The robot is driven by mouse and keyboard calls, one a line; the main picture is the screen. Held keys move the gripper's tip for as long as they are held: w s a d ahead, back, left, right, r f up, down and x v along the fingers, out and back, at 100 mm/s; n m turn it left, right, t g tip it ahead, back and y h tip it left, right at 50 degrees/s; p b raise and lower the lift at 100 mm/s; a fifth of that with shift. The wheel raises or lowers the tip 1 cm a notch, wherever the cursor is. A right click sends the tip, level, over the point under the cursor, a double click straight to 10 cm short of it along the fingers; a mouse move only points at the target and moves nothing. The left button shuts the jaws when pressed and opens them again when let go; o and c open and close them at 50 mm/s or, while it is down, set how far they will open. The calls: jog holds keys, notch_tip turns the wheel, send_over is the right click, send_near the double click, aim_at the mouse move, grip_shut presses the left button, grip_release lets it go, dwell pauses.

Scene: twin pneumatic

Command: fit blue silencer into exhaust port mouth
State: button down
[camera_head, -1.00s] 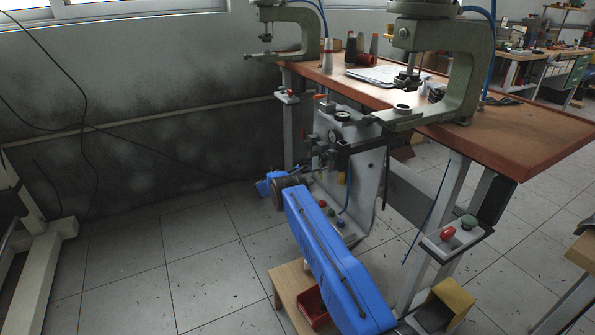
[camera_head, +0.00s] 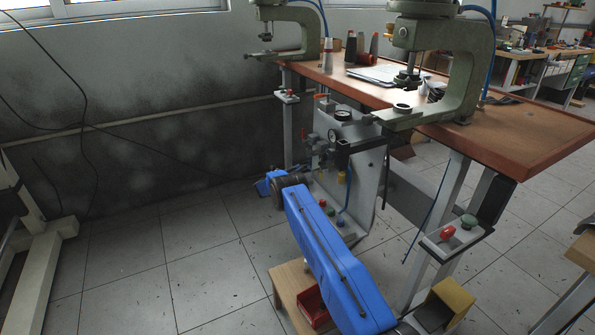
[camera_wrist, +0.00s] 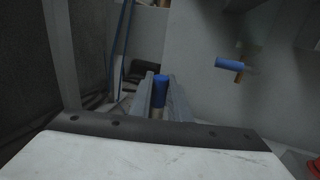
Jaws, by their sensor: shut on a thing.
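In the wrist view my gripper (camera_wrist: 160,98) is shut on a blue silencer (camera_wrist: 160,87), a small blue cylinder held upright in the picture between the two grey fingers. A paler part shows below the blue body, between the fingers. Another blue cylinder (camera_wrist: 229,64) sits sideways on a brass-coloured fitting against the pale panel, right of and apart from my gripper. I cannot make out the open exhaust port mouth. In the head view my gripper and the held silencer cannot be picked out; the pneumatic panel (camera_head: 371,185) stands under the bench beyond my blue arm.
A wooden-topped bench (camera_head: 540,140) carries two green presses (camera_head: 470,70). Gauges and valves crowd the panel's upper part. A red bin (camera_head: 313,304) sits on a low wooden stand (camera_head: 288,275). Blue hoses (camera_wrist: 122,40) hang left of the gripper. Floor at left is clear.

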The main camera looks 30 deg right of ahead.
jog(key=shift+f, duration=1.75)
jog(key=c, duration=1.6)
grip_release()
jog(key=v, duration=1.7)
jog(key=shift+a, duration=0.2)
